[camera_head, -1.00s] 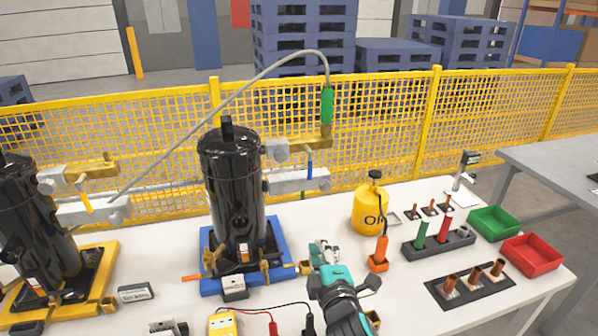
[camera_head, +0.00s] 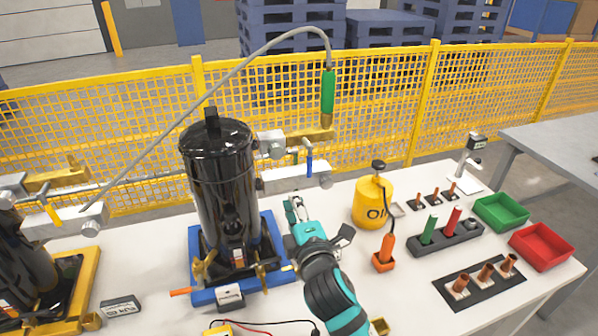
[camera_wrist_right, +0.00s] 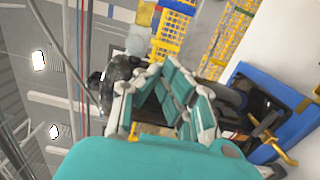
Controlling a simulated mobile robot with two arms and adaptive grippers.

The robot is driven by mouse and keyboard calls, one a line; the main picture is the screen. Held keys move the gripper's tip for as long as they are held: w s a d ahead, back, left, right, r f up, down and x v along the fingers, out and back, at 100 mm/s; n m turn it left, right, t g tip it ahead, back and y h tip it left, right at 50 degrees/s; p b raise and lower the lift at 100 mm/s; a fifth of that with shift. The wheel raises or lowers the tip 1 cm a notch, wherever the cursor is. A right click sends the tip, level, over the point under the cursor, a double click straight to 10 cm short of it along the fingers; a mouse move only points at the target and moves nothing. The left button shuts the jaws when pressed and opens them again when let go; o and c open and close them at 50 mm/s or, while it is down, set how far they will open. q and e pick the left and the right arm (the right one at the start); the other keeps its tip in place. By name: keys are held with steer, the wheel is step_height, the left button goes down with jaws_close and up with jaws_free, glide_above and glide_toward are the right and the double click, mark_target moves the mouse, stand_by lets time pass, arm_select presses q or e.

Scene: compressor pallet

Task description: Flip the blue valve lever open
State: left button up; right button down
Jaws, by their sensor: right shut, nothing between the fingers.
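The blue valve lever (camera_head: 309,163) points down between the upper brass fitting (camera_head: 310,134) and the lower grey block (camera_head: 295,178), right of the black compressor (camera_head: 220,180). My right gripper (camera_head: 292,206) is in front of and below the lever, apart from it in the head view. Its fingers are shut and empty. In the right wrist view the teal and grey fingers (camera_wrist_right: 152,75) converge in front of the dark compressor parts; I cannot make out the lever there. My left gripper is not in view.
A yellow oil can (camera_head: 371,204) and an orange tool (camera_head: 384,255) stand right of my right arm. A grey hose with a green handle (camera_head: 328,92) arches above the valve. Green (camera_head: 501,212) and red (camera_head: 541,247) bins sit at the table's right. A yellow compressor base (camera_head: 75,290) is at left.

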steer(key=w+p, duration=0.3)
steer(key=w, duration=0.8)
steer(key=shift+w+d, duration=0.35)
steer(key=shift+d, duration=0.1)
